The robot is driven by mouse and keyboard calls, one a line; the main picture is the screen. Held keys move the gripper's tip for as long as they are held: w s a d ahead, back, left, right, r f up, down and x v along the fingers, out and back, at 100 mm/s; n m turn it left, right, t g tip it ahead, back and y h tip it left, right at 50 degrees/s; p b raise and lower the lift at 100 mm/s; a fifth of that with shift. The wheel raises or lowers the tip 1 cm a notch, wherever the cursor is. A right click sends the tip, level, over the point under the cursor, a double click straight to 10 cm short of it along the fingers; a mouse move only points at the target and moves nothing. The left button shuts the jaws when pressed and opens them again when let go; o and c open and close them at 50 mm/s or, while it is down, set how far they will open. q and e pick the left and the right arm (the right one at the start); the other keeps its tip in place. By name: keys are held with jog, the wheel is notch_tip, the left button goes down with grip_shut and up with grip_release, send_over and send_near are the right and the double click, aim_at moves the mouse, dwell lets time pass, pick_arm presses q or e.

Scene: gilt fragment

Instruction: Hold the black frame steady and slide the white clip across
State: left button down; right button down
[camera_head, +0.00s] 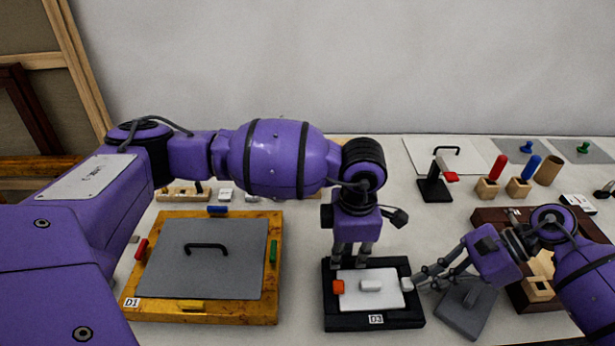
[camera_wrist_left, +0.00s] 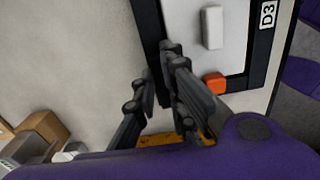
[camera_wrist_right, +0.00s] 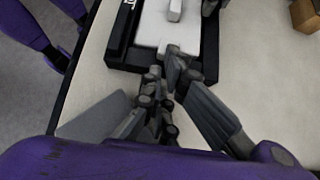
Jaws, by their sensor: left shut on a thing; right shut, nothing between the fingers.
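The black frame (camera_head: 345,322), labelled D3, lies on the table around a white panel (camera_head: 355,299) with a white handle (camera_head: 371,285). My left gripper (camera_head: 350,264) is shut on the frame's far bar; it also shows in the left wrist view (camera_wrist_left: 162,85). The white clip (camera_head: 407,284) sits at the panel's right edge. My right gripper (camera_head: 418,279) is shut and empty, its fingertips right beside the clip. Whether they touch cannot be told. An orange clip (camera_head: 338,287) sits at the panel's left edge.
A yellow-brown frame (camera_head: 200,312) marked D1, with a grey panel (camera_head: 200,270), lies to the left. A grey plate (camera_head: 466,310) lies under my right arm. A brown wooden tray (camera_head: 485,217), a black stand (camera_head: 434,188) and colored pegs stand at right and back.

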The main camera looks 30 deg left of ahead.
jog(key=v, duration=1)
jog(key=shift+w+a+r, duration=0.1)
jog(key=shift+w, duration=0.05)
notch_tip(320, 180, up, 4)
jog(key=n+t+h, duration=0.1)
jog(key=t+h, duration=0.2)
jog(key=h, duration=0.2)
jog(key=shift+m+h, duration=0.5)
jog(key=x, duration=0.9)
jog(key=shift+s+f, duration=0.2)
jog(key=shift+f, duration=0.2)
jog(key=a, duration=0.1)
jog(key=s+a, duration=0.1)
jog(key=shift+s+a+f, duration=0.2)
jog(key=shift+a+f, duration=0.05)
jog(key=shift+a, duration=0.05)
jog(key=shift+s+a, duration=0.25)
jog(key=shift+a, duration=0.15)
